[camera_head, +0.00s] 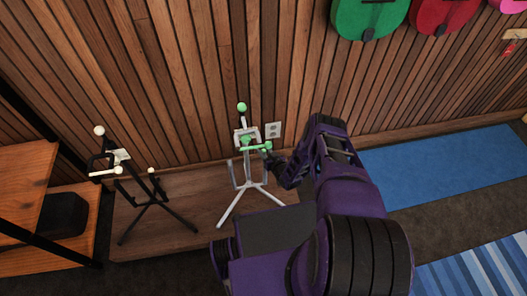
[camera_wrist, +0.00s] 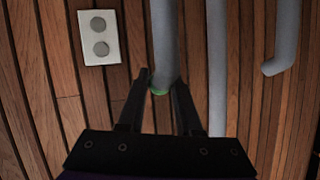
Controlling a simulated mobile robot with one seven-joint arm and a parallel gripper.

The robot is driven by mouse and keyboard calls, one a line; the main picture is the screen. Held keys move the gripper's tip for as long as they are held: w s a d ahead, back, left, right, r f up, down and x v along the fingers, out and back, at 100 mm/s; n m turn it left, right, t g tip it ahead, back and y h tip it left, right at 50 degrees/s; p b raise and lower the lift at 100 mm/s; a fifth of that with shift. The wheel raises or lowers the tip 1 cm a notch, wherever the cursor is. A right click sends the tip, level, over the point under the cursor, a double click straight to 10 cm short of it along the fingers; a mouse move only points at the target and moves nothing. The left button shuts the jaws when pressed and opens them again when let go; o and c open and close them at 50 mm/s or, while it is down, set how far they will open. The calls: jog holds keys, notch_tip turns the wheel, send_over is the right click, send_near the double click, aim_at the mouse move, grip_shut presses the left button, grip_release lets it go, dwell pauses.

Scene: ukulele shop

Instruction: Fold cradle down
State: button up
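A pale grey instrument stand (camera_head: 247,180) with green tips stands on a low wooden platform against the slatted wall. Its cradle (camera_head: 257,146) has green-tipped arms near the upper part of the stand, below a green-topped post (camera_head: 242,107). My gripper (camera_head: 268,157) is at the right side of the cradle. In the wrist view, my gripper (camera_wrist: 161,80) has its two dark fingers apart, on either side of the lower end of a grey tube (camera_wrist: 165,40). A bit of green shows at that end. I cannot tell whether the fingers touch the tube.
A black stand (camera_head: 150,205) with white tips stands to the left, near a wooden shelf (camera_head: 25,190). A wall outlet (camera_head: 273,130) is behind the pale stand; it also shows in the wrist view (camera_wrist: 99,38). Coloured ukuleles (camera_head: 368,17) hang at upper right. A blue mat (camera_head: 440,165) lies right.

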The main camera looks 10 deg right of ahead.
grip_shut()
dwell(1.0)
